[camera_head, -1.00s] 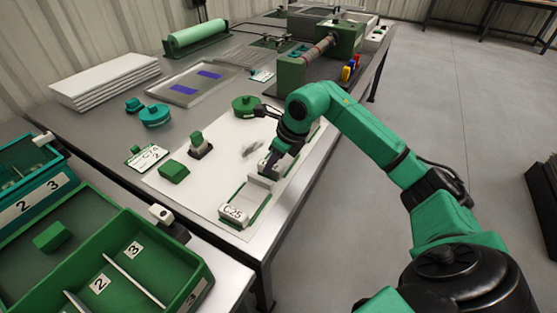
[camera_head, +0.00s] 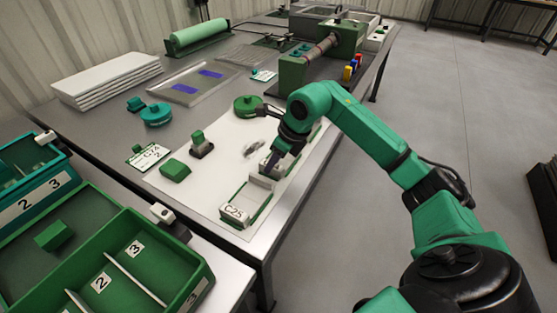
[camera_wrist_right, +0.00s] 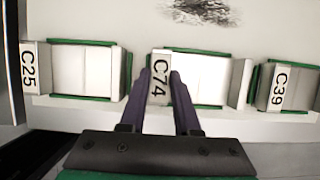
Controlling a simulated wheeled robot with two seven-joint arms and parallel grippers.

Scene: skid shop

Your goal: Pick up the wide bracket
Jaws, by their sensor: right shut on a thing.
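Several pale brackets with green edging lie in a row. In the right wrist view I see one labelled C25 (camera_wrist_right: 82,70), one labelled C74 (camera_wrist_right: 203,80) and one labelled C39 (camera_wrist_right: 297,88). The C25 one also shows in the head view (camera_head: 235,213). I cannot tell for certain from labels which is the wide bracket. My right gripper (camera_wrist_right: 162,85) has its two dark fingers on either side of the C74 label block and is shut on it. In the head view, my right gripper (camera_head: 272,165) is low over the white sheet. My left gripper is out of view.
The white sheet (camera_head: 225,180) also bears a green block (camera_head: 175,170), a grey-and-green piece (camera_head: 200,147) and a green round part (camera_head: 247,106). Green bins (camera_head: 130,255) stand at the lower left. A green machine (camera_head: 325,60) stands behind. The floor at right is open.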

